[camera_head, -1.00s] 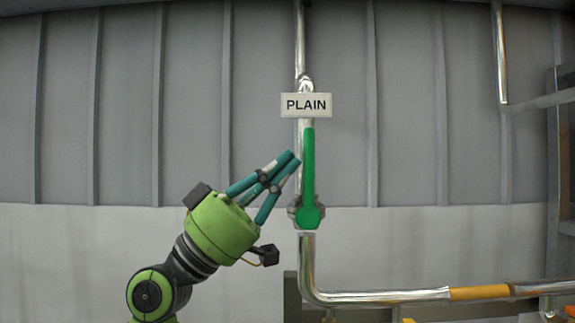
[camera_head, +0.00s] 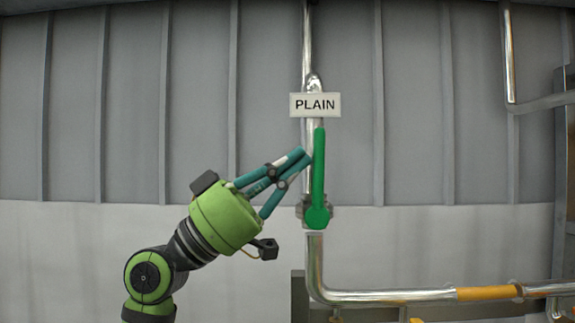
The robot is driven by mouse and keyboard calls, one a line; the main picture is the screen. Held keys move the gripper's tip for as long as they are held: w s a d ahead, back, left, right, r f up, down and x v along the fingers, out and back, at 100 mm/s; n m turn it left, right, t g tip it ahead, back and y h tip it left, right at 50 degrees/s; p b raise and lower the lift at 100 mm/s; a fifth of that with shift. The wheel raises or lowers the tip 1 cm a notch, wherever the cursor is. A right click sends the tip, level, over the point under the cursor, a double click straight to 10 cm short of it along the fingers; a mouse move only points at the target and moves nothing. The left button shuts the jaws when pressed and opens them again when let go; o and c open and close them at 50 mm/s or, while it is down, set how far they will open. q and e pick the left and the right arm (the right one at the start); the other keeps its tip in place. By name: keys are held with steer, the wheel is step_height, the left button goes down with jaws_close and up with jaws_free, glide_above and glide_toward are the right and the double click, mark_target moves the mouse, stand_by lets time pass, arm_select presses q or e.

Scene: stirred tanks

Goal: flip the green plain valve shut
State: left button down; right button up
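The green valve handle (camera_head: 318,165) stands upright, in line with the vertical metal pipe (camera_head: 308,45). Its round hub (camera_head: 317,217) is at the bottom, on the valve body. A white sign reading PLAIN (camera_head: 315,105) is just above the handle. My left gripper (camera_head: 306,156) has teal fingers with their tips together and nothing seen between them. The tips are at the left side of the handle's upper half, very close to it; I cannot tell if they touch. My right gripper is not in view.
Below the valve the pipe bends right and runs along the bottom, with an orange section (camera_head: 487,293). Another vertical pipe (camera_head: 508,50) is at the upper right. A ribbed grey wall (camera_head: 200,100) stands behind. The space right of the handle looks clear.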

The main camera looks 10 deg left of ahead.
mark_target(314, 159)
arm_select(q)
steer(key=shift+d+r+g, duration=0.1)
steer(key=shift+r+g, duration=0.05)
steer(key=shift+g, duration=0.15)
steer(key=d+y+p, duration=0.1)
steer(key=d+g+y+p, duration=0.1)
steer(key=y, duration=0.1)
steer(key=d+m+y+p, duration=0.1)
steer(key=shift+w+r+g, duration=0.3)
steer(key=shift+r+g, duration=0.05)
steer(key=shift+g, duration=0.05)
steer(key=shift+w+d+f, duration=0.15)
steer(key=shift+d, duration=0.5)
steer(key=shift+w+d+f, duration=0.1)
steer(key=shift+d+f, duration=0.05)
steer(key=shift+d, duration=0.45)
steer(key=d+f+y+p, duration=0.1)
steer(key=d+f+g+y, duration=0.1)
steer(key=d+y+p, duration=0.1)
steer(key=shift+w+d+f+m+p, duration=0.3)
steer(key=shift+w+d+f+m, duration=0.05)
steer(key=shift+f+m, duration=0.05)
steer(key=shift+w+d+f, duration=0.1)
steer(key=shift+d+f, duration=0.05)
steer(key=shift+f, duration=0.1)
stand_by(1.8)
